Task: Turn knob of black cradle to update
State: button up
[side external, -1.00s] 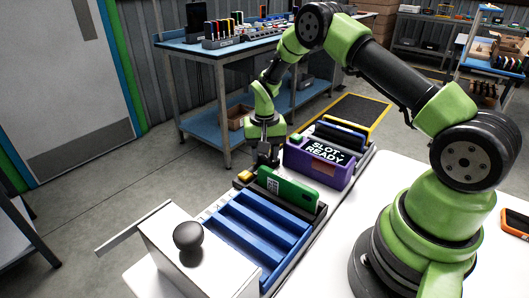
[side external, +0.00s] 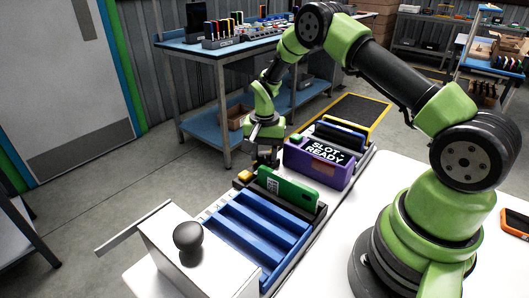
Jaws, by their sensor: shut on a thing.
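The black cradle (side external: 314,216) stands on the white table and holds a green phone-like device (side external: 292,188), which leans back in it.
A blue slotted tray (side external: 250,235) lies in front of the cradle. A purple carton (side external: 316,168) with a "SLOT READY" display stands behind right. A white box (side external: 200,265) with a black ball knob (side external: 188,236) is at front left.

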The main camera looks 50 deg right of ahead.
jog(key=o, duration=0.7)
jog(key=shift+c, duration=0.2)
jog(key=shift+r, duration=0.1)
notch_tip(320, 180, up, 10)
notch_tip(320, 180, up, 9)
jog(key=n+t, duration=0.2)
send_over(264, 154)
jog(key=s+a, duration=0.3)
jog(key=a, duration=0.1)
jog(key=s+a+r+n+t, duration=0.1)
jog(key=s+a+r, duration=0.1)
jog(key=s+r, duration=0.25)
jog(key=s+a+r+n+t+y, duration=0.1)
jog(key=s+a+r+n+t, duration=0.1)
jog(key=s, duration=0.5)
jog(key=s+a+r+n+t+y, duration=0.1)
jog(key=s+a+r+n+t, duration=0.1)
jog(key=s, duration=0.6)
jog(key=shift+s+a+r+n, duration=0.25)
jog(key=shift+a+n, duration=0.25)
jog(key=shift+a, duration=0.7)
